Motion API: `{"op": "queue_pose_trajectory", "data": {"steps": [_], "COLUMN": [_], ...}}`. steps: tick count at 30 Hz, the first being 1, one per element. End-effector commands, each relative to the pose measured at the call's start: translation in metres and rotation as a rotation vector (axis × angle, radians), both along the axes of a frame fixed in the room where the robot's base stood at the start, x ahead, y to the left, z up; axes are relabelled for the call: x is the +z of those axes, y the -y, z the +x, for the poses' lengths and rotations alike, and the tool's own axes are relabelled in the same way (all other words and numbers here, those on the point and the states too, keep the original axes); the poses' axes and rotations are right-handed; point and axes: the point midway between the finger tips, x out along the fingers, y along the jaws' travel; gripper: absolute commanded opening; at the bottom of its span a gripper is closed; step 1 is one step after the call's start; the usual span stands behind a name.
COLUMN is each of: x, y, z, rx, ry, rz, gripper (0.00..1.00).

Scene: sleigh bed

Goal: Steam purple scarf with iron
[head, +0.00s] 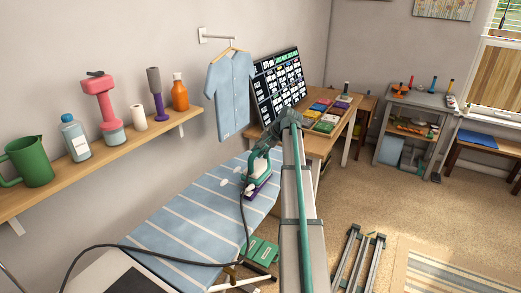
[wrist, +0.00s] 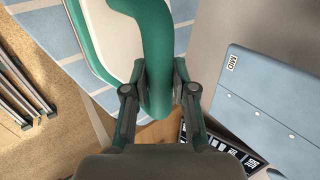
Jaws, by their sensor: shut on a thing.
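The iron (head: 261,167) is green and off-white, near the far end of the striped blue ironing board (head: 200,218). My gripper (head: 262,153) is shut on its green handle; the wrist view shows the fingers (wrist: 160,95) on either side of the iron's handle (wrist: 156,60). The purple scarf (head: 257,189) shows as a small purple patch at the iron's lower edge on the board. The iron covers much of it; I cannot tell whether the soleplate touches it. In the wrist view the scarf is hidden.
A black cord (head: 246,225) runs from the iron along the board. A blue shirt (head: 230,95) hangs on the wall behind; its cloth also shows in the wrist view (wrist: 265,100). A shelf (head: 100,160) with bottles is at left. A desk (head: 318,140) stands beyond the board.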

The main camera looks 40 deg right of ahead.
Motion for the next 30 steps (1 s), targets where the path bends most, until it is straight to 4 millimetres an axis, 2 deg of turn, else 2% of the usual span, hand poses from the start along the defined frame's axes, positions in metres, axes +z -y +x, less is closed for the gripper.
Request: {"op": "queue_pose_trajectory", "data": {"steps": [30], "x": [0.003], "y": [-0.034], "z": [-0.016], "rx": [0.0], "ry": [0.004], "rz": [0.0], "gripper": [0.0]}}
